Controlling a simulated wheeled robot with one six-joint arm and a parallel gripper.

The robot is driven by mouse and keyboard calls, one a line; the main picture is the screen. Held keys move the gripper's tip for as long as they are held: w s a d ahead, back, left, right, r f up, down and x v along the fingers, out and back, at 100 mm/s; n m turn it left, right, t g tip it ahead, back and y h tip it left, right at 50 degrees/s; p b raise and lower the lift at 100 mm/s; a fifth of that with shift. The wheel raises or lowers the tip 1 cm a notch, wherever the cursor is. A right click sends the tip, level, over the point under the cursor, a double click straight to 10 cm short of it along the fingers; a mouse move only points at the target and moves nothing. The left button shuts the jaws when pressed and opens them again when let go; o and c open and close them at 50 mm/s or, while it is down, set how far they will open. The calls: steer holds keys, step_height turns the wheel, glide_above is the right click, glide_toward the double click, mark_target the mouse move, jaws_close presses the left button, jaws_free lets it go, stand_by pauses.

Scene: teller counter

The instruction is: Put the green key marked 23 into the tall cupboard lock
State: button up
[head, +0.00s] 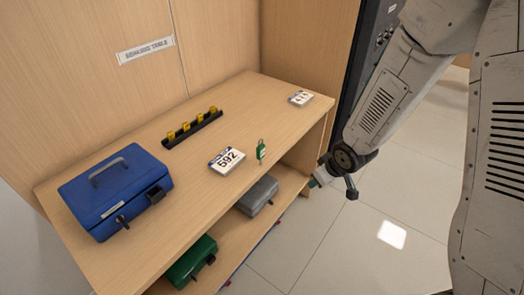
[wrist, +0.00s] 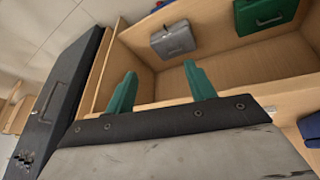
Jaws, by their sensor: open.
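A green key tag (head: 261,150) is at the front edge of the wooden counter, right of the 592 card; its number is too small to read. A tall dark cupboard (head: 368,48) stands behind my arm, with small fittings on its face; I cannot tell which is the lock. A dark cabinet face also shows at the left in the wrist view (wrist: 62,85). My gripper (head: 313,183) is off the counter's front right, lower than the key and apart from it. In the wrist view its green fingers (wrist: 160,84) are spread with nothing between them.
On the counter (head: 160,205) are a blue cash box (head: 118,190), a black rack with yellow pieces (head: 192,129), a 592 card (head: 227,160) and another card (head: 301,98). Grey (head: 258,195) and green (head: 192,262) boxes sit on the shelf below. Floor at right is clear.

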steer(key=w+a+f+n+t+y, duration=0.2)
steer(key=w+a+f+y, duration=0.15)
steer(key=a, duration=0.35)
steer(key=n+t+y, duration=0.1)
steer(key=t+y, duration=0.1)
steer(key=y, duration=0.5)
glide_toward(263, 150)
steer(key=shift+h, duration=0.25)
steer(key=x, duration=0.5)
steer(key=shift+s+a+f, duration=0.1)
steer(key=shift+s, duration=0.05)
steer(key=x, duration=0.6)
steer(key=shift+a+r, duration=0.2)
steer(key=shift+a, duration=0.05)
steer(key=shift+w+a+f, duration=0.2)
steer(key=shift+w+a, duration=0.2)
steer(key=shift+w, duration=0.15)
steer(key=c, duration=1.1)
steer(key=shift+r, duration=0.1)
steer(key=shift+c, duration=0.2)
